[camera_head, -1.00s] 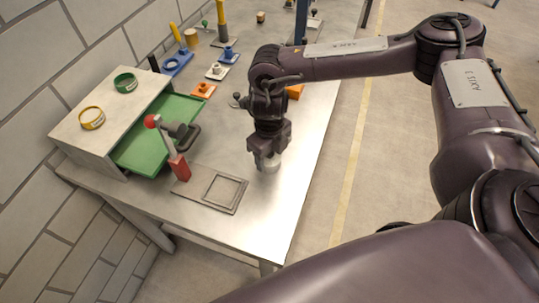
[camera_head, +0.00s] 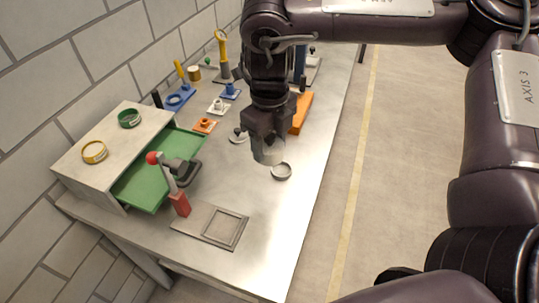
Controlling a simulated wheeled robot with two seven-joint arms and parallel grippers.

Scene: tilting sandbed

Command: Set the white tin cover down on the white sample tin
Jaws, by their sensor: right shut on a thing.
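My right gripper (camera_head: 265,138) is shut, pointing down, on a pale, round piece (camera_head: 268,153) that looks like the white tin cover. Its jaws hide the upper part of it. The piece appears held above the table. Just right of and below it in the head view, a small, round, open-topped grey-white thing (camera_head: 281,171) stands on the table. It looks like the white sample tin, but it is too small to be sure. The held piece looks apart from it and offset to its left. My left gripper is not in view.
A red-knobbed lever (camera_head: 180,203) stands beside a flat square frame (camera_head: 223,227). A green tray (camera_head: 153,181) juts from a pale box (camera_head: 118,140). A knobbed disc (camera_head: 238,136) and an orange block (camera_head: 301,114) stand nearby. The table's front right is clear.

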